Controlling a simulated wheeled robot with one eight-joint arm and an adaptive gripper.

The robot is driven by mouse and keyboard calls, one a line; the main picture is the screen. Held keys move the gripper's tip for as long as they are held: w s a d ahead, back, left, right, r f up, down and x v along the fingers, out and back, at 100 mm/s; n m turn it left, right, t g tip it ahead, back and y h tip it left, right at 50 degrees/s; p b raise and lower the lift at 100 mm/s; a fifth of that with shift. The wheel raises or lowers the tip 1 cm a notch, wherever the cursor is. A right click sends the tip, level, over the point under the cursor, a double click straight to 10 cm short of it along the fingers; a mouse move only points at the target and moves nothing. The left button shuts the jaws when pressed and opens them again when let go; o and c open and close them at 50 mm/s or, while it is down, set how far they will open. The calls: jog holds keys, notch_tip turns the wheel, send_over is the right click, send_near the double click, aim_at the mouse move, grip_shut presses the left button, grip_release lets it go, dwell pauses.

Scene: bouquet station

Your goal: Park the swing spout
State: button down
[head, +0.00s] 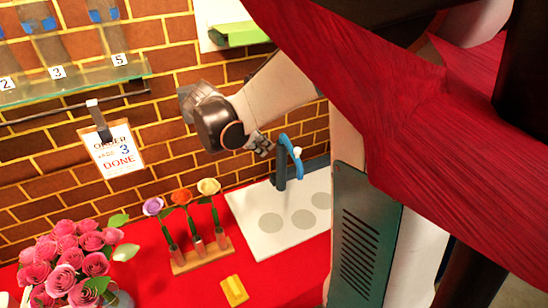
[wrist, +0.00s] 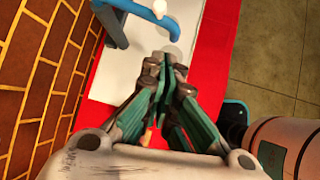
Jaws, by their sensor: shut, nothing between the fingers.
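The swing spout (head: 290,150) is a blue pipe on a dark blue post (head: 281,174) at the back of a white board (head: 258,220) with grey round marks. The spout bends out over the board, and a white knob (head: 297,151) sits on it. In the wrist view the spout (wrist: 140,11) and its white knob (wrist: 160,8) show at the top edge, partly cut off. My gripper (head: 266,150) is just left of the spout in the head view. In the wrist view my gripper (wrist: 167,58) is shut and empty, its tips pointing toward the spout, seemingly apart from it.
A wooden rack (head: 200,258) with three flowers stands left of the board. A yellow block (head: 234,290) lies in front of it on the red table (head: 150,280). Pink roses (head: 70,262) fill the left corner. A brick wall (head: 165,95) rises close behind.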

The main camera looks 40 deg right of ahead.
jog(key=n, duration=0.3)
jog(key=b, duration=0.2)
send_near(295, 159)
notch_tip(295, 159, down, 3)
jog(key=a, duration=0.2)
jog(key=shift+h, duration=0.3)
jog(key=d, duration=0.4)
jog(key=shift+f+b, duration=0.15)
jog(key=shift+b, duration=0.25)
jog(key=shift+s+d+t, duration=0.1)
jog(key=shift+t, duration=0.2)
